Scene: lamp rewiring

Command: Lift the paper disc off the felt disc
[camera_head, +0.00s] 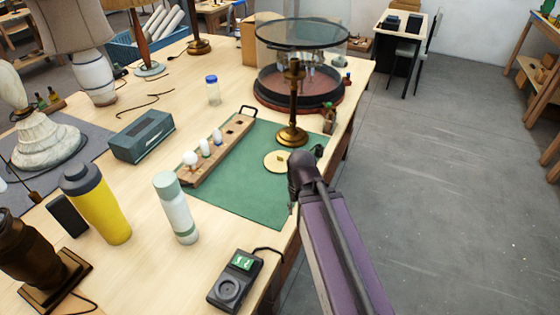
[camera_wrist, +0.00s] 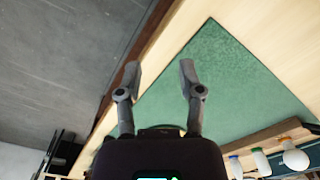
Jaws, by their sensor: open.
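A pale cream disc (camera_head: 270,163) lies flat on the green mat (camera_head: 240,195) in the head view, with a small yellow piece (camera_head: 281,158) on it. I cannot tell whether this disc is paper or felt, or whether two discs are stacked there. A brass lamp stem (camera_head: 292,105) stands upright on its round foot just behind it. My gripper (camera_wrist: 160,75) is open and empty in the wrist view, over the green mat near the table's edge. No disc shows between its fingers. In the head view my arm comes in just right of the disc and mostly hides the gripper.
A wooden rack (camera_head: 218,152) with several white bulbs stands left of the disc. A round glass-topped fixture (camera_head: 300,88) stands behind the lamp stem. A white bottle (camera_head: 176,208) and a yellow bottle (camera_head: 97,204) stand front left. The mat's front part is clear.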

